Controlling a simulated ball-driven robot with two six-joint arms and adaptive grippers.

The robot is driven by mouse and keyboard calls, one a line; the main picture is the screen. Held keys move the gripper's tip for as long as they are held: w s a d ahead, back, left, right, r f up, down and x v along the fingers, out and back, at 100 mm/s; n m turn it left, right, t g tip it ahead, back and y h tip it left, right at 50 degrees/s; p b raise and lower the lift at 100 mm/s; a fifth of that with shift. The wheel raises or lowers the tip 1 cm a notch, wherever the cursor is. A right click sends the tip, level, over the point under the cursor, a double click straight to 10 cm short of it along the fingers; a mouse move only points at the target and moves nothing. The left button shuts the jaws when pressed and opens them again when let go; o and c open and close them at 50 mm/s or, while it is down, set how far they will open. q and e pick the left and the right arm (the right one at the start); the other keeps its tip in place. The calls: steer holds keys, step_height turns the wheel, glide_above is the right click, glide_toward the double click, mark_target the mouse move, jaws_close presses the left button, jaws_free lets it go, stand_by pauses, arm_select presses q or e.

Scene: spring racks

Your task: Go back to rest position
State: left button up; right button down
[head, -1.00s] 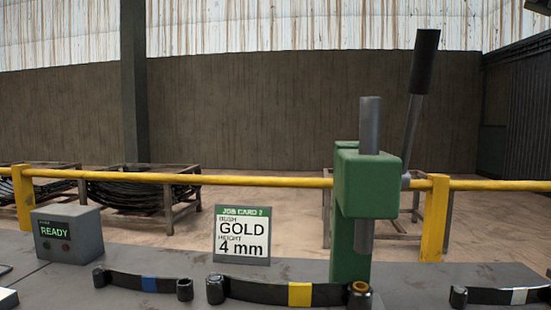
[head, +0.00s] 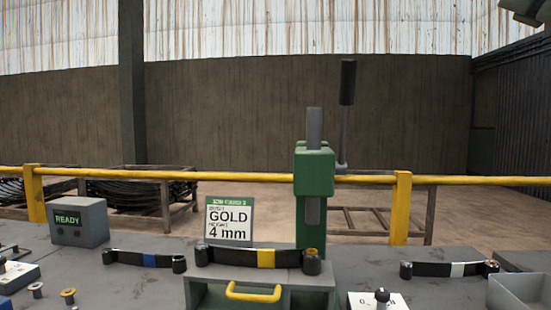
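Neither of my grippers shows in the head view. A green press (head: 315,168) with a grey ram and a black-handled lever (head: 346,85) stands at the back of the bench. In front of it a leaf spring with a gold band (head: 265,258) lies across a grey and green stand with a yellow handle (head: 254,293). A gold-coloured bush shows at the spring's right eye (head: 312,260). A job card (head: 229,219) reads GOLD, height 4 mm. A grey box (head: 79,222) shows READY.
A blue-banded spring (head: 150,260) lies left and a white-banded spring (head: 456,269) right. Small bushes (head: 68,295) lie at the front left. A grey tray (head: 518,292) sits at the right edge. A yellow rail (head: 240,176) runs behind the bench, with racks (head: 150,196) beyond.

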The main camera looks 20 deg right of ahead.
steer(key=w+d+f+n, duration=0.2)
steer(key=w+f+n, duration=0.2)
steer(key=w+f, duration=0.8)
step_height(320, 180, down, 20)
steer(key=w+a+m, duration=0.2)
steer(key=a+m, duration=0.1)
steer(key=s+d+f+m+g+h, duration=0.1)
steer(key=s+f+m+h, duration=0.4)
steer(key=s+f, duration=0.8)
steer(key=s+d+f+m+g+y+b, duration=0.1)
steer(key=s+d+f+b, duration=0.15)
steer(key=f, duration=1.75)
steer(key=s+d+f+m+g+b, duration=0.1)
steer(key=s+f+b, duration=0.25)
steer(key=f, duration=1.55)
arm_select(q)
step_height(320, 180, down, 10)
steer(key=b, duration=0.4)
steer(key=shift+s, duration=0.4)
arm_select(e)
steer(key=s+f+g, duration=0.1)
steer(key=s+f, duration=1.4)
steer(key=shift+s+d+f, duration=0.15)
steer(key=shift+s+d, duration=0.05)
